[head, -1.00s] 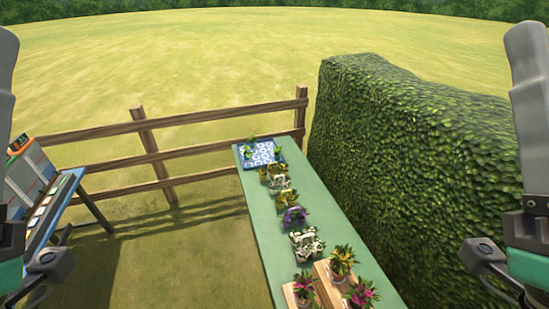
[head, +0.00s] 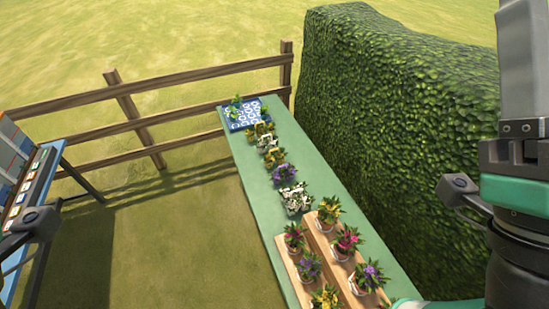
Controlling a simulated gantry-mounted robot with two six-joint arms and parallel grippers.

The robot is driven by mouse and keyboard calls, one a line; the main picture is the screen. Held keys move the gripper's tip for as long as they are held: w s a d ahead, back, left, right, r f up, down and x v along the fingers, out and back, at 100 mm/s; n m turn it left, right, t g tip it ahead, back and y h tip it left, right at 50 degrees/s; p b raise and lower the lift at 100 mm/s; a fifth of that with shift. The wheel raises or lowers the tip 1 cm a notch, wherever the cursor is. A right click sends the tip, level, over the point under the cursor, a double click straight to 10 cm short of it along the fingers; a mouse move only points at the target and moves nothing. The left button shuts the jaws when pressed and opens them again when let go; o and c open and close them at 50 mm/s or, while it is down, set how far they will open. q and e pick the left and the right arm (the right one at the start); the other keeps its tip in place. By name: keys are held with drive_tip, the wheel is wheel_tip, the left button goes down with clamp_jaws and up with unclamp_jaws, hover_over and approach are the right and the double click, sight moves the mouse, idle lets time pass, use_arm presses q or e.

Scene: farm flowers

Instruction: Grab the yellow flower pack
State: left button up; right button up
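On the green table (head: 235,150) several flower packs stand in a row. One yellow flower pack (head: 260,130) is near the far end, by a blue and white patterned tray (head: 236,118). Another yellow pack (head: 274,156) is closer. A white pack (head: 267,142) stands between them. A purple pack (head: 284,173) and a larger white pack (head: 296,197) stand nearer. My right arm comes in at the right edge, and a small part of my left arm shows at the left edge. Neither gripper's fingers are visible. Both arms are apart from the packs.
Potted flowers stand on wooden risers (head: 320,238) at the table's near end. A tall hedge (head: 390,130) runs along the right side. A wooden fence (head: 160,95) is behind. A blue-framed stand (head: 40,175) is at left. Open grass lies between stand and table.

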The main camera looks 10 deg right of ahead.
idle(0.4)
use_arm(q)
drive_tip(key=o, duration=0.8)
